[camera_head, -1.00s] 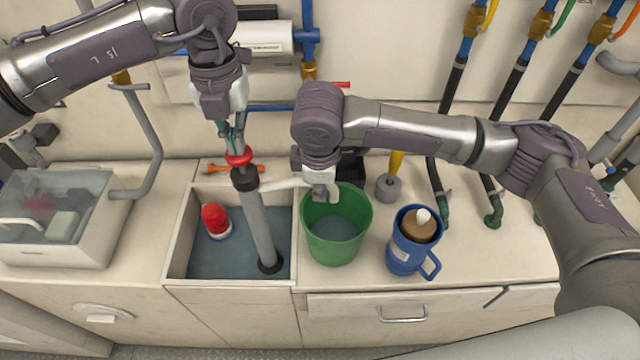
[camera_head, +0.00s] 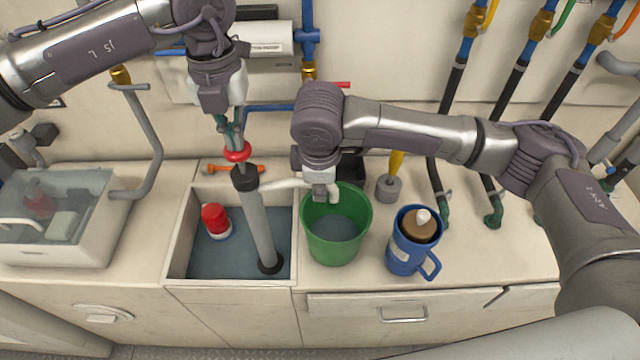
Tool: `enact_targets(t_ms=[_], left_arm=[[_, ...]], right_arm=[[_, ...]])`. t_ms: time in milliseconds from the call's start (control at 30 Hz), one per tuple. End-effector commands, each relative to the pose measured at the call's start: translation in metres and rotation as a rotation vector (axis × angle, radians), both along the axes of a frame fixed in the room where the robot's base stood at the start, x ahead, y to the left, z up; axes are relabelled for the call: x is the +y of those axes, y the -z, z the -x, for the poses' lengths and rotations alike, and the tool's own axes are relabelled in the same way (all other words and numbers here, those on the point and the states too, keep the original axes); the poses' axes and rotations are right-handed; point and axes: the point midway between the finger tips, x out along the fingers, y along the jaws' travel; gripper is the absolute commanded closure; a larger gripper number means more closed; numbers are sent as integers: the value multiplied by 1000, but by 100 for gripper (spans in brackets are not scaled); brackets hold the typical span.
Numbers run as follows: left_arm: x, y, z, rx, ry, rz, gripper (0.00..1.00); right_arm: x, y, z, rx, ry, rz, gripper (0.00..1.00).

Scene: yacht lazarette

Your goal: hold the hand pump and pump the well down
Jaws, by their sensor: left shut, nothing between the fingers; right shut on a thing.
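The hand pump (camera_head: 259,225) stands tilted in the well (camera_head: 178,262), its black foot in the water and its black cap above the rim. Its red handle (camera_head: 237,152) shows just above the cap. My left gripper (camera_head: 234,143) is shut, with its fingertips down at the red handle and nothing seen gripped between them. The pump's pale spout (camera_head: 285,184) runs right to the green bucket (camera_head: 338,250), which holds some water. My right gripper (camera_head: 322,186) is shut on the spout's end at the bucket's back left rim; its fingers are partly hidden.
A red and white float (camera_head: 215,221) sits in the well's left side. A blue mug (camera_head: 404,257) with a brown-and-white thing in it stands right of the bucket. A clear-topped box (camera_head: 60,245) is at left. An orange-handled tool (camera_head: 232,168) lies behind the well.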

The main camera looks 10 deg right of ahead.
Motion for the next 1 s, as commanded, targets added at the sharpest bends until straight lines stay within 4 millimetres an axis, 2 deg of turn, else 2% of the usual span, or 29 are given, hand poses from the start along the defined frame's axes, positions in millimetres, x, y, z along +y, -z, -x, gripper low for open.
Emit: enact_targets(t_ms=[833, 1000], left_arm=[[0, 36, 1, 4, 0, -2, 100], [0, 34, 0, 3, 0, -1, 100]], right_arm=[[0, -1, 0, -1, -1, -1, 100], [0, -1, 0, -1, -1, -2, 100]])
